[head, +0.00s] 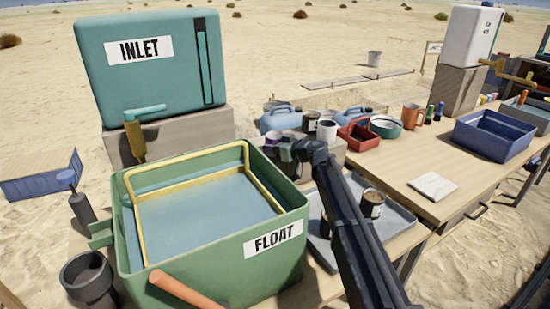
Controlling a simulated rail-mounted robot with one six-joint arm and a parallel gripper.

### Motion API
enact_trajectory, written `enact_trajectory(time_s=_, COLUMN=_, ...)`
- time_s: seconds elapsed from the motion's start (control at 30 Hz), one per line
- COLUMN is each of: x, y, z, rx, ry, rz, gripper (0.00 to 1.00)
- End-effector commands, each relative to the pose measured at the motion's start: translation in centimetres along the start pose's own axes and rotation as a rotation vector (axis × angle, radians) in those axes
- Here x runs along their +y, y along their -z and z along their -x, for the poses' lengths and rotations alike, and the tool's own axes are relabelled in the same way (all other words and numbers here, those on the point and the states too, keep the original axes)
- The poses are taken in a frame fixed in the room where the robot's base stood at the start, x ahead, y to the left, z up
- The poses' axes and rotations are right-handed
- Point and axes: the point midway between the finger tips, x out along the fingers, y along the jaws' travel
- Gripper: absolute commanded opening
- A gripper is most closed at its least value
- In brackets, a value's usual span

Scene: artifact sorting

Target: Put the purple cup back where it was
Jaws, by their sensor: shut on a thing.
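The purple cup (272,138) shows as a small dark purple patch at the tip of my gripper (284,148), just beyond the back right corner of the green FLOAT tub. My gripper is shut on it. The gripper and arm hide most of the cup, so its tilt and whether it touches a surface cannot be told. My arm reaches up from the lower right across the grey tray.
The green FLOAT tub (215,262) holds water and a yellow frame. A white mug (327,131), a dark can (310,121), a red crate (357,134) and blue jugs (281,119) crowd close right. A brown-filled cup (372,204) stands on the grey tray (318,243).

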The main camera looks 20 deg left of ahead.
Motion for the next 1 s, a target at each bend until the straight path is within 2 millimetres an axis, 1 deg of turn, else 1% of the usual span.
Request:
enact_trajectory(time_s=0.03, x=0.0, y=-0.8, z=-0.1, rx=0.000, ry=0.000, rz=0.000, gripper=0.42)
enact_trajectory(time_s=0.1, x=0.0, y=-0.3, z=-0.1, rx=0.000, ry=0.000, rz=0.000, gripper=0.42)
enact_trajectory(time_s=0.2, x=0.0, y=-0.3, z=-0.1, rx=0.000, ry=0.000, rz=0.000, gripper=0.42)
enact_trajectory(time_s=0.37, x=0.0, y=-0.8, z=-0.2, rx=0.000, ry=0.000, rz=0.000, gripper=0.42)
enact_trajectory(time_s=0.4, x=0.0, y=-0.6, z=-0.1, rx=0.000, ry=0.000, rz=0.000, gripper=0.70)
enact_trajectory(time_s=0.53, x=0.0, y=-0.6, z=-0.1, rx=0.000, ry=0.000, rz=0.000, gripper=0.90)
enact_trajectory(time_s=0.77, x=0.0, y=-0.5, z=-0.1, rx=0.000, ry=0.000, rz=0.000, gripper=0.90)
enact_trajectory(time_s=0.87, x=0.0, y=0.1, z=0.1, rx=0.000, ry=0.000, rz=0.000, gripper=0.90)
enact_trajectory(time_s=0.97, x=-0.1, y=-0.1, z=1.9, rx=0.000, ry=-0.001, rz=-0.001, gripper=0.90)
enact_trajectory(time_s=1.0, x=-0.2, y=0.0, z=2.9, rx=0.000, ry=-0.001, rz=-0.001, gripper=0.90)
